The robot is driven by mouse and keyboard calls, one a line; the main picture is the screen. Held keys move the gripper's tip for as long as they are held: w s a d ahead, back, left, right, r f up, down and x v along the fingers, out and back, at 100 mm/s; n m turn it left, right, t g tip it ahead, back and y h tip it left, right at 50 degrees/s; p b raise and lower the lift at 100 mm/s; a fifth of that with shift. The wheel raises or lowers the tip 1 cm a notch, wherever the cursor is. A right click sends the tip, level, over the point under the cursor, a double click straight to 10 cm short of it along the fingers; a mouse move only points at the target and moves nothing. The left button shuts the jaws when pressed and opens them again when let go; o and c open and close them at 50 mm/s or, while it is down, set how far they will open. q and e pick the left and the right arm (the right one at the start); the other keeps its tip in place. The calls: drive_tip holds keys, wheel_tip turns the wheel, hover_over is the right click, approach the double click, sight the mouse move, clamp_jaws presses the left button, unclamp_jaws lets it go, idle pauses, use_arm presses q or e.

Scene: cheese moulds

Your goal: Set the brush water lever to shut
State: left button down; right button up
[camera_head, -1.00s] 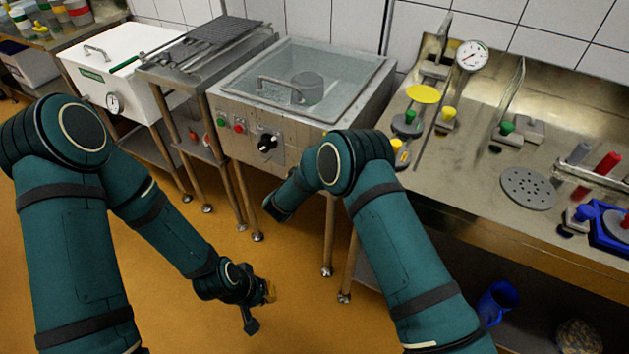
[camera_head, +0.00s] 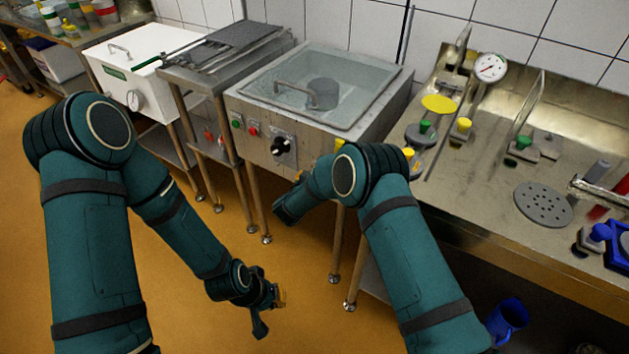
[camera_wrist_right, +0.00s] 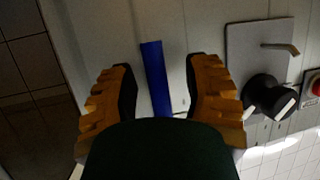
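A blue lever (camera_wrist_right: 155,80) shows in the right wrist view as a flat bar in front of a pale metal panel, slightly tilted. I take it for the brush water lever; I cannot make it out in the head view. My right gripper (camera_wrist_right: 163,82) is open, with one orange-padded finger on each side of the lever and a gap to both.
A glass-lidded steel vat (camera_head: 250,122) has a black knob (camera_head: 283,146) and green and red buttons on its front. The knob (camera_wrist_right: 268,97) sits right of my right gripper in the wrist view. A steel bench (camera_head: 480,190) with several tools stands at right.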

drive_tip(key=shift+s, duration=0.1)
drive_tip(key=v, duration=1.2)
idle(0.4)
drive_tip(key=s+d+f+n+g, duration=0.3)
drive_tip(key=s+d+f+g, duration=0.6)
drive_tip(key=s+d, duration=0.15)
drive_tip(key=s+g+y, duration=0.6)
drive_tip(key=s+y, duration=0.3)
drive_tip(key=s, duration=0.7)
drive_tip(key=shift+w+d+r+t+h, duration=0.1)
drive_tip(key=shift+w+d+t, duration=0.15)
drive_tip(key=shift+d+t, duration=0.45)
drive_tip(key=shift+w+d+r+t+h, duration=0.1)
drive_tip(key=shift+w+d+t, duration=0.15)
drive_tip(key=shift+d+t, duration=0.4)
drive_tip(key=shift+w+d+r+t+h, duration=0.1)
drive_tip(key=shift+w+d+t, duration=0.2)
drive_tip(key=shift+d+t, duration=0.4)
